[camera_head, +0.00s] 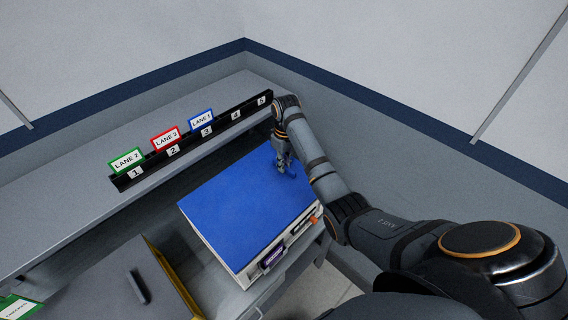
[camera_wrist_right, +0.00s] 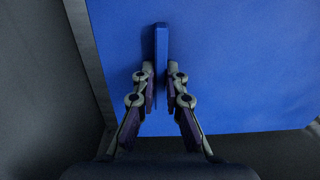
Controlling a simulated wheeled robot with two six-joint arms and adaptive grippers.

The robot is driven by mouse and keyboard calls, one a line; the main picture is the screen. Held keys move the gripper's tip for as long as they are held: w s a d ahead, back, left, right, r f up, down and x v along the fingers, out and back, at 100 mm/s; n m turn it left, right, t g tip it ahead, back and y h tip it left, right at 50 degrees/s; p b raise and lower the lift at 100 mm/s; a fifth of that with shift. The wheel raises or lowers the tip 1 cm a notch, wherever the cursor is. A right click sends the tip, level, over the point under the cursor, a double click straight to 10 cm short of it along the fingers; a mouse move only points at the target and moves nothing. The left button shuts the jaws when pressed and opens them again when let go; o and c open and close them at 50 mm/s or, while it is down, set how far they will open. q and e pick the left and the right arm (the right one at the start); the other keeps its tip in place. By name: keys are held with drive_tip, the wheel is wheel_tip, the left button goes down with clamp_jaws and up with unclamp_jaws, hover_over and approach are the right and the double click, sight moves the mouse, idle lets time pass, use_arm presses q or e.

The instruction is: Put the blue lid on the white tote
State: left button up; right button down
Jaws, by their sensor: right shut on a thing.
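The blue lid (camera_head: 235,205) lies over the top of the white tote (camera_head: 229,266) in the head view and covers its opening. The tote's pale front wall shows below the lid's near edge. I cannot tell whether the lid is fully seated. My right gripper (camera_head: 286,167) is at the lid's far right part, shut on the lid's upright blue handle. In the right wrist view the two fingers of the right gripper (camera_wrist_right: 161,90) stand either side of this handle, with the blue lid surface (camera_wrist_right: 230,60) beneath. My left gripper is not in view.
A shelf (camera_head: 60,220) behind the tote carries a black rail with numbers and green, red and blue lane signs (camera_head: 166,139). A grey surface with a yellow edge (camera_head: 172,278) and a dark bar (camera_head: 137,287) lies at the lower left. A wall stands close on the right.

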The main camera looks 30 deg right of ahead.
drive_tip(key=shift+f, duration=0.9)
idle(2.2)
drive_tip(key=c, duration=0.9)
unclamp_jaws()
drive_tip(key=shift+c, duration=0.2)
drive_tip(key=shift+r, duration=3.5)
